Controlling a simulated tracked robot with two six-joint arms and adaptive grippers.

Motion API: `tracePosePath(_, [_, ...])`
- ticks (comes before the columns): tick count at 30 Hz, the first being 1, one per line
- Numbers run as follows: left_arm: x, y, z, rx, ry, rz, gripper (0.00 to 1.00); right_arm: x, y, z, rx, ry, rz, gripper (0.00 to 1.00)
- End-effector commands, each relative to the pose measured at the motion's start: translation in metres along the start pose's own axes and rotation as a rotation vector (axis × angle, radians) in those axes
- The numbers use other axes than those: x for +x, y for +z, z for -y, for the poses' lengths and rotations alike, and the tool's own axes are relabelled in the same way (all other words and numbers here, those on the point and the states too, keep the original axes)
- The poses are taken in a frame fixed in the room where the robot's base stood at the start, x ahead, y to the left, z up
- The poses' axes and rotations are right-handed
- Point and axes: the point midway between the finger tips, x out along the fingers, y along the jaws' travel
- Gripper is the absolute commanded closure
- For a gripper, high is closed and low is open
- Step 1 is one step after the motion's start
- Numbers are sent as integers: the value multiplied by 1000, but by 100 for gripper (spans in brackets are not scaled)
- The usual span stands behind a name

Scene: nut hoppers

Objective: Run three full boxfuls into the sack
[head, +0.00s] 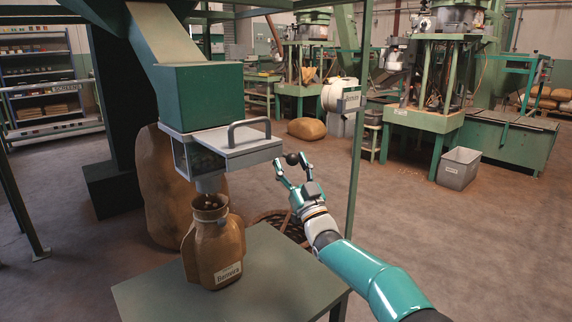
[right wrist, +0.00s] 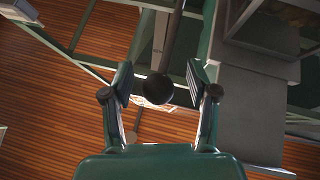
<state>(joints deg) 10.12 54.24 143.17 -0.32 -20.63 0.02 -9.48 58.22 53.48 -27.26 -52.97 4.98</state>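A green hopper (head: 201,95) feeds a grey measuring box (head: 240,146) with a bar handle on top. Its dark side window (head: 204,160) seems to hold nuts, though how full it is I cannot tell. A brown labelled sack (head: 212,250) stands upright on the green table, its open mouth under the box's spout (head: 208,184). In the right wrist view, gaps show between the knob (right wrist: 158,88) and both fingers. My left gripper is out of view.
The green table (head: 265,274) has bare room right of the sack. A large brown sack (head: 155,190) and a wicker basket (head: 283,222) stand on the floor. A green post (head: 360,130) rises right of my gripper. Machines and a grey bin (head: 458,169) stand behind.

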Motion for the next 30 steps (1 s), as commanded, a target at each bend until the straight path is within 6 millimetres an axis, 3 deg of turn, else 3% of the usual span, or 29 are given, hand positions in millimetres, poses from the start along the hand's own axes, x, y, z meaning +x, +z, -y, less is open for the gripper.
tracePosePath(14, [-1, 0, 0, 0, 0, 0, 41, -7, -3, -2, -1, 1, -6, 41])
tracePosePath(20, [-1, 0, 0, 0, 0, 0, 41, -27, -3, -2, 0, 3, -3, 41])
tracePosePath(30, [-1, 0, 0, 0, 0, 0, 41, -83, -1, -1, 0, 2, -1, 41])
